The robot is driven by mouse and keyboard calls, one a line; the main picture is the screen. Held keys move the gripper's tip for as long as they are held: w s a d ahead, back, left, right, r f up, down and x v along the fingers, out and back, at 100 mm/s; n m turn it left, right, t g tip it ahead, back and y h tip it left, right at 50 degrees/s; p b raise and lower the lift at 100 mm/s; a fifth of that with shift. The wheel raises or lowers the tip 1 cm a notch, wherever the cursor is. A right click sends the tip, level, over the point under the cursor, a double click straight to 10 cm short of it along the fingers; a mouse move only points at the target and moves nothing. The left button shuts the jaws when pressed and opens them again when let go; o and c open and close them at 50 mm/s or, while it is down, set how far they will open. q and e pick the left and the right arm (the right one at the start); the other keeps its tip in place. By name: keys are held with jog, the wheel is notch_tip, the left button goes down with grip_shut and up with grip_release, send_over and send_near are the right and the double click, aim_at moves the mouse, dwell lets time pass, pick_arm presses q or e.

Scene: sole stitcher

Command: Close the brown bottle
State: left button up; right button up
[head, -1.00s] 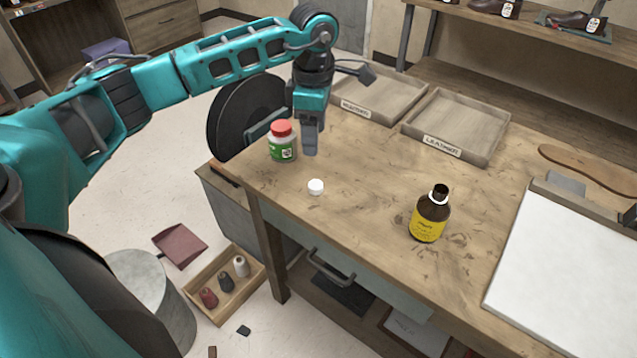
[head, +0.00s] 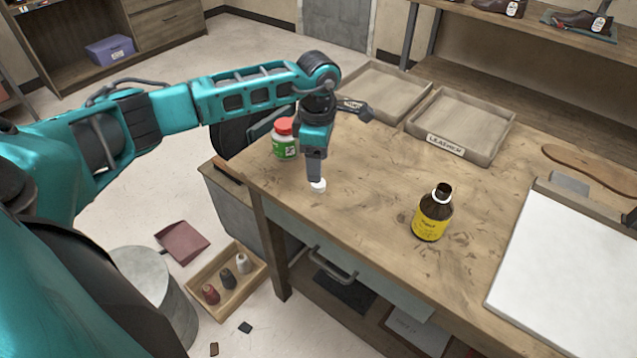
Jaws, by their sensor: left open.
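The brown bottle (head: 433,214) with a yellow label stands upright and uncapped on the workbench, right of the middle. A small white cap (head: 319,186) lies on the bench to its left, near the front edge. My left gripper (head: 315,178) points down right at the cap, with its fingertips over or around it; I cannot tell whether they touch it. The gripper is open. The fingers hide part of the cap. My right gripper is not in view.
A white and green bottle with a red lid (head: 286,140) stands just left of my left gripper. Two wooden trays (head: 462,125) sit at the back of the bench. A white board (head: 570,262) lies at the right. The bench between cap and brown bottle is clear.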

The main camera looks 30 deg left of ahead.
pick_arm(q)
notch_tip(320, 180, down, 5)
jog(key=shift+s+d+f, duration=0.1)
dwell(0.3)
jog(key=c, duration=1.1)
notch_tip(320, 180, up, 20)
dwell(0.4)
